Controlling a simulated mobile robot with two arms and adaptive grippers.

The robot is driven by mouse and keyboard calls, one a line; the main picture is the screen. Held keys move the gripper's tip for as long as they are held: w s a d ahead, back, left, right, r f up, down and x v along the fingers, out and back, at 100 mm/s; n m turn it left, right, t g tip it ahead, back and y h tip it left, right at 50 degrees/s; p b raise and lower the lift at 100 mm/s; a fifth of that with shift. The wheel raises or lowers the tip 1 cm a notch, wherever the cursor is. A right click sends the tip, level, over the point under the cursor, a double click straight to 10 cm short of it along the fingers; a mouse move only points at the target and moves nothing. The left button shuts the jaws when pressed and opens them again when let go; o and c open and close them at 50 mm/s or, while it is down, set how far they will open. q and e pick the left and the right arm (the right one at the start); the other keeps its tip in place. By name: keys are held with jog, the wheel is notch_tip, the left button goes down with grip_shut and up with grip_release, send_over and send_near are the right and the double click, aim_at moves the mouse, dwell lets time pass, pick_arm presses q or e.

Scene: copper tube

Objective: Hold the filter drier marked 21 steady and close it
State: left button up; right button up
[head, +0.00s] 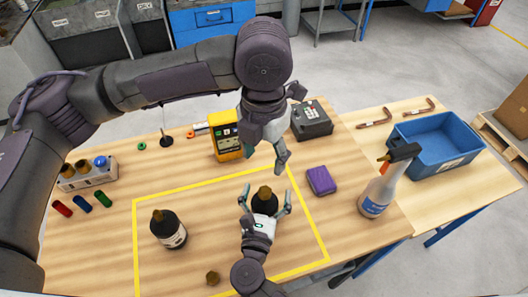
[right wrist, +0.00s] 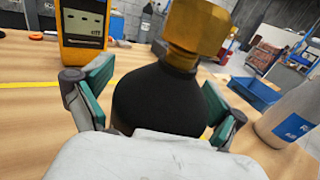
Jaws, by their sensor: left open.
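A black filter drier with a brass top (head: 265,203) stands inside the yellow outline, between the fingers of my right gripper (head: 266,198). In the right wrist view, the drier (right wrist: 160,97) is upright between the two teal pads; I cannot tell whether they press on it. A second black drier (head: 169,232) with a brass top and a pale label stands to the left. The number 21 is not readable on either. A loose brass piece (head: 212,278) lies near the front. My left gripper (head: 277,157) is open, above and behind the drier at my right gripper, apart from it.
A yellow device (head: 227,142), a dark box (head: 312,119) and a purple block (head: 321,181) lie behind and right. A spray bottle (head: 376,197) and a blue bin (head: 440,144) stand at right. A small rack (head: 88,177) stands at left. The outlined area (head: 205,190) is mostly clear.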

jog(key=s, duration=0.4)
jog(key=s+a, duration=0.1)
jog(key=s, duration=0.3)
jog(key=s+a, duration=0.1)
jog(key=s, duration=0.2)
jog(key=shift+s+a, duration=0.1)
jog(key=shift+s, duration=0.3)
